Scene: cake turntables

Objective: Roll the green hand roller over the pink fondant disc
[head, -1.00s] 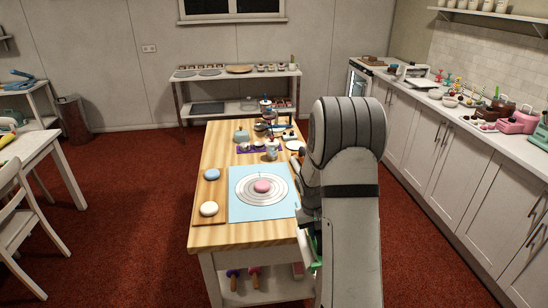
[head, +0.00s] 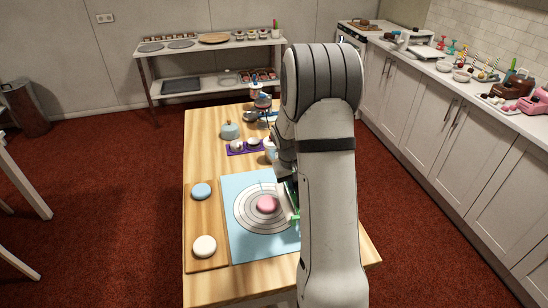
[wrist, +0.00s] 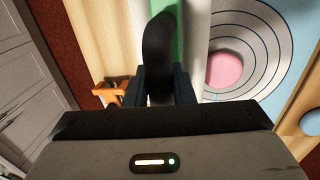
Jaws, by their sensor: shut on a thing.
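The pink fondant disc (head: 267,204) lies at the middle of the ringed circles on the blue mat (head: 240,247). In the wrist view the disc (wrist: 224,70) is right of my gripper. My gripper (wrist: 162,88) is shut on the dark handle of the green hand roller (wrist: 179,35). A pale cylinder runs alongside the green part, between it and the rings. In the head view a bit of the green roller (head: 296,218) shows at the mat's right side, apart from the disc. My arm hides most of it and my gripper there. I cannot tell whether the roller touches the mat.
A wooden board (head: 207,222) left of the mat carries a blue disc (head: 201,191) and a white disc (head: 204,246). A purple tray (head: 236,149), a teal pot (head: 230,131) and other items stand farther back. The table's front left is mostly clear.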

